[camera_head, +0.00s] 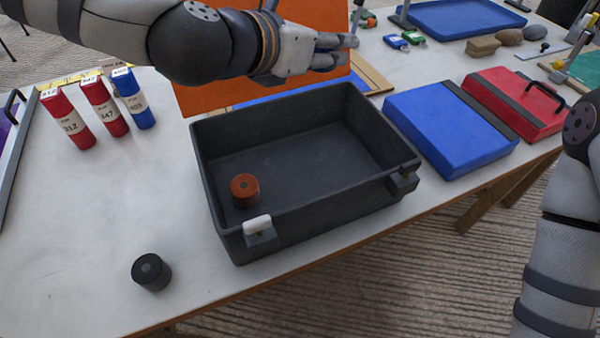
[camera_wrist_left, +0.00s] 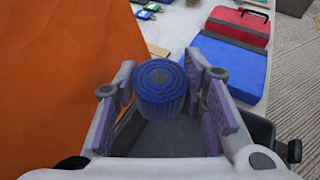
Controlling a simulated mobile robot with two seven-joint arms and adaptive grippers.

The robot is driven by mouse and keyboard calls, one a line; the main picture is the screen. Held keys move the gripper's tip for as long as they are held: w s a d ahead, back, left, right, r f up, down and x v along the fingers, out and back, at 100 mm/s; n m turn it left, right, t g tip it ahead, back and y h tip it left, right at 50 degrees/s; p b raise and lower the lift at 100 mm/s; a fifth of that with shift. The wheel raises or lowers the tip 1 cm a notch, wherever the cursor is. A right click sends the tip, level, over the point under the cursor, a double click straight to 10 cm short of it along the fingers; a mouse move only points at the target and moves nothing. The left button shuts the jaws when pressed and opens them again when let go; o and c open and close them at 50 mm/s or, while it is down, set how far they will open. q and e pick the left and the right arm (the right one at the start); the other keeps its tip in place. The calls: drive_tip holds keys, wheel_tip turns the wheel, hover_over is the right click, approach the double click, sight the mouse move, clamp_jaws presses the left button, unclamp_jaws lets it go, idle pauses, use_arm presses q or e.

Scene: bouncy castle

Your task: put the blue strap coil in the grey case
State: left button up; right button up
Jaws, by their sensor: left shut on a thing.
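My left gripper (camera_head: 338,52) reaches in from the left, above the far side of the open dark grey case (camera_head: 330,222). In the left wrist view the gripper (camera_wrist_left: 168,95) is shut on the blue strap coil (camera_wrist_left: 160,88), which sits between its fingers. The coil does not show clearly in the head view. The case is open at the top, and an orange-brown coil (camera_head: 245,190) lies inside near its front left corner. My right arm shows at the right edge, but its gripper is out of view.
A black coil (camera_head: 151,272) stands on the table left of the case. An orange panel (camera_head: 200,98) rises behind the case. Blue (camera_head: 445,125) and red (camera_head: 510,105) cases lie to the right. Most of the grey case's floor is bare.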

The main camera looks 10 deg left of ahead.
use_arm(q)
drive_tip(key=s+d+f+m+g+h+b, duration=0.2)
drive_tip(key=d+f+m+g+h, duration=0.3)
drive_tip(key=f, duration=0.4)
drive_tip(key=t+b, duration=0.1)
approach(369, 148)
drive_tip(key=x, duration=0.4)
drive_tip(key=shift+s+d+r, duration=0.1)
drive_tip(key=shift+d, duration=0.15)
drive_tip(key=shift+r, duration=0.1)
drive_tip(key=shift+f, duration=0.3)
drive_tip(key=o, duration=1.2)
drive_tip(key=shift+r, duration=0.1)
use_arm(e)
drive_tip(key=s+f+g, duration=0.1)
drive_tip(key=s+f, duration=0.3)
drive_tip(key=s, duration=0.1)
drive_tip(key=shift+a+f+g, duration=0.3)
drive_tip(key=shift+g, duration=0.1)
drive_tip(key=shift+s, duration=0.1)
